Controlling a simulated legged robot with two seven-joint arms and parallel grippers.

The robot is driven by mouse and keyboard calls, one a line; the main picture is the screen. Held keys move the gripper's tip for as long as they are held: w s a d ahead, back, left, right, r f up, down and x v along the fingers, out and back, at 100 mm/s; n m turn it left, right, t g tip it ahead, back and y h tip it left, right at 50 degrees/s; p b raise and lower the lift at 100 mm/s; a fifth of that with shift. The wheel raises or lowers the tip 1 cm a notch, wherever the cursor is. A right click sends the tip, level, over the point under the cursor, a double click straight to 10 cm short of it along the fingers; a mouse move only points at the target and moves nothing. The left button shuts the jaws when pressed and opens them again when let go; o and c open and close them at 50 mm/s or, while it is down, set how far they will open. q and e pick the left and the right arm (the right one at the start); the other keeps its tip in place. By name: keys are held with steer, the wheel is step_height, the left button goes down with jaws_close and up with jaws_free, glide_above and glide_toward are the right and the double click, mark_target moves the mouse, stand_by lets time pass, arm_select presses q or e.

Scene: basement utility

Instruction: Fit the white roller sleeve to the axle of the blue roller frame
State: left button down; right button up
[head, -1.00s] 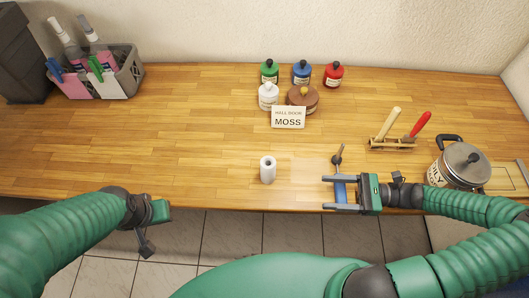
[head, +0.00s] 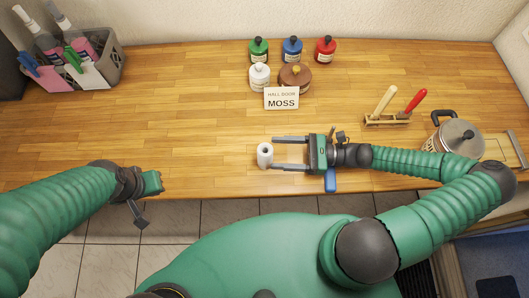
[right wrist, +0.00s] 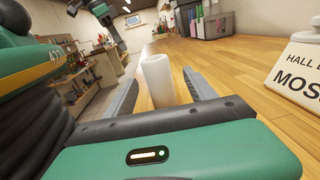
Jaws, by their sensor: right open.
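The white roller sleeve (head: 265,157) stands upright near the front edge of the wooden bench, its hollow top showing. My right gripper (head: 272,153) is open, with its two fingertips level with the sleeve and nothing gripped. In the right wrist view the sleeve (right wrist: 158,80) shows between the fingers (right wrist: 160,90). The blue roller frame (head: 330,181) lies on the bench beneath my right gripper. Its blue handle shows at the front edge; most of the rest is hidden. My left gripper (head: 146,198) is at the front edge, away from the sleeve, its jaws unclear.
A sign reading MOSS (head: 282,98) stands behind the sleeve, with several paint bottles (head: 292,50) behind it. A wooden rack (head: 388,119) with two handled tools and a lidded pot (head: 455,138) stand at right. A grey caddy (head: 103,67) is at back left. The bench's left-middle is clear.

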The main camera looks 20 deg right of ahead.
mark_target(266, 148)
steer(key=x, duration=0.3)
steer(key=p+x, duration=0.1)
steer(key=shift+s+a+r, duration=0.2)
steer(key=shift+a, duration=0.05)
steer(key=shift+w+a+f, duration=0.1)
steer(key=shift+w+f, duration=0.05)
steer(key=shift+w, duration=0.05)
jaws_close()
steer(key=shift+r, duration=0.55)
step_height(266, 148, up, 2)
steer(key=shift+r+b, duration=0.15)
steer(key=shift+b, duration=0.2)
steer(key=s+d+r+b, duration=0.1)
steer(key=s+d, duration=0.8)
steer(key=s, duration=0.4)
steer(key=shift+s+r+b, duration=0.2)
steer(key=shift+r+b, duration=0.15)
